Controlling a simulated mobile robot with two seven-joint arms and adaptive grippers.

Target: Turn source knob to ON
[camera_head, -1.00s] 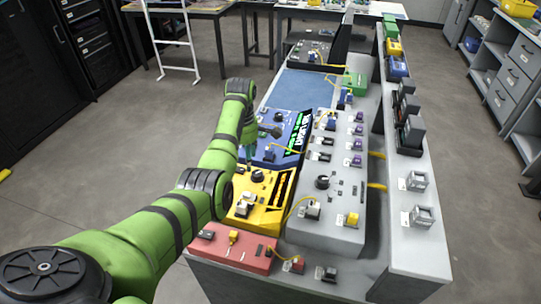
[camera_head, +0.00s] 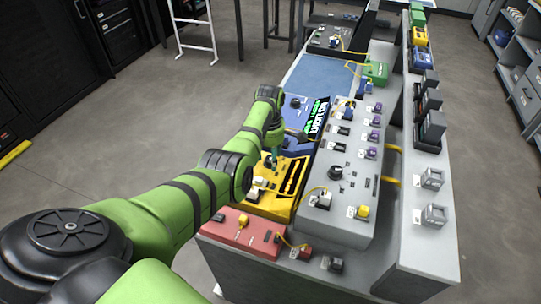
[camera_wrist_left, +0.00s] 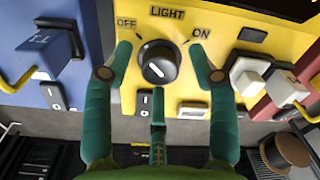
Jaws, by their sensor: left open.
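The black round knob (camera_wrist_left: 159,63) is on a yellow panel marked LIGHT, between OFF at left and ON at right. The panel belongs to the yellow box (camera_head: 285,207) in the head view. My left gripper (camera_wrist_left: 160,50) is open, with one green finger on each side of the knob and a third below it. Gaps show between the side fingers and the knob. In the head view the left gripper (camera_head: 272,157) is over the far part of the yellow box and largely hides the knob.
A blue box (camera_head: 297,122) with a green-lettered display stands beyond the yellow box. A red box (camera_head: 238,228) is on the near side. A grey box (camera_head: 343,190) with its own black knob is at the right. White connectors (camera_wrist_left: 250,77) sit close to my right-side finger.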

